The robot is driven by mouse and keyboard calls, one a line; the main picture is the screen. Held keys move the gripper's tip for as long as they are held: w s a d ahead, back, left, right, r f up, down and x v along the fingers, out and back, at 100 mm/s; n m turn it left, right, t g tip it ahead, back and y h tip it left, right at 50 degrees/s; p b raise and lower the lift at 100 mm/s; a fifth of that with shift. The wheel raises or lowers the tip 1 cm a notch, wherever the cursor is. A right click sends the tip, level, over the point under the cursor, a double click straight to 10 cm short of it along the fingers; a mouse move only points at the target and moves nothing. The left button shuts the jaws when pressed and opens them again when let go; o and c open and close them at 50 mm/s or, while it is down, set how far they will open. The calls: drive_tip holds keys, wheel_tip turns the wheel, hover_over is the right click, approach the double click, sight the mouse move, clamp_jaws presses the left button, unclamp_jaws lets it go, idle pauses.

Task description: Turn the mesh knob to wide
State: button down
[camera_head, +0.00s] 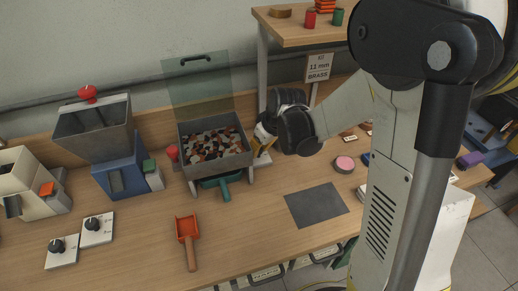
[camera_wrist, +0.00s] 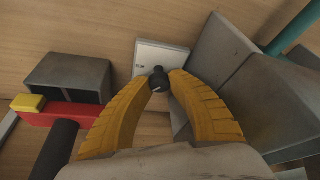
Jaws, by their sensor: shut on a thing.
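The mesh knob (camera_wrist: 159,79) is a small dark knob with a pale mark, on a white plate (camera_wrist: 160,56) in the wrist view. My gripper (camera_wrist: 161,75) has its two yellow fingers closed on the knob from both sides. In the head view my gripper (camera_head: 262,142) is at the right side of a grey bin (camera_head: 219,163) holding many small coloured pieces. The knob is hidden behind the fingers there. The small print on the plate is too blurred to read.
A teal handle (camera_head: 225,190) sticks out below the bin. Two more dark knobs on white plates (camera_head: 97,230) lie at the front left. An orange scoop (camera_head: 188,240) and a dark grey mat (camera_head: 317,205) lie on the bench. A shelf (camera_head: 290,32) stands behind my arm.

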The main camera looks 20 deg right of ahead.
drive_tip(key=shift+m, duration=0.3)
drive_tip(key=c, duration=1.2)
unclamp_jaws()
